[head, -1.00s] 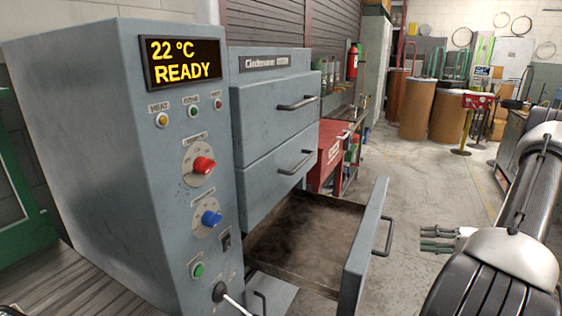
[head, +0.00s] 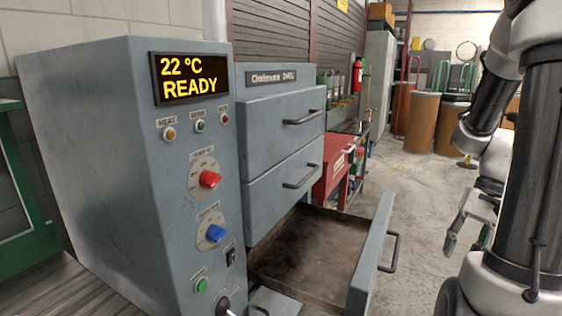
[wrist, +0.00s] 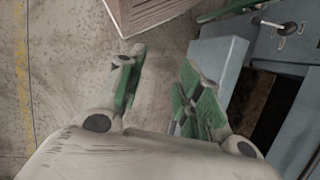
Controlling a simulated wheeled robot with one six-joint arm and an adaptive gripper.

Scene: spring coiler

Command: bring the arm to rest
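My gripper (head: 468,222) hangs at the right of the head view, to the right of the open drawer and apart from it. In the wrist view my gripper (wrist: 160,95) has its green-padded fingers spread, with only bare floor between them. It is open and empty. My arm stands folded along the right side of the head view, with the forearm upright. Part of the gripper is hidden behind the arm in the head view.
A grey oven cabinet (head: 95,150) stands at left, its display reading 22 °C READY. Its lowest drawer (head: 372,255) is pulled out, and the tray inside looks empty. A red cabinet (head: 333,160) and brown drums (head: 421,125) stand behind. The concrete floor (head: 405,190) between is clear.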

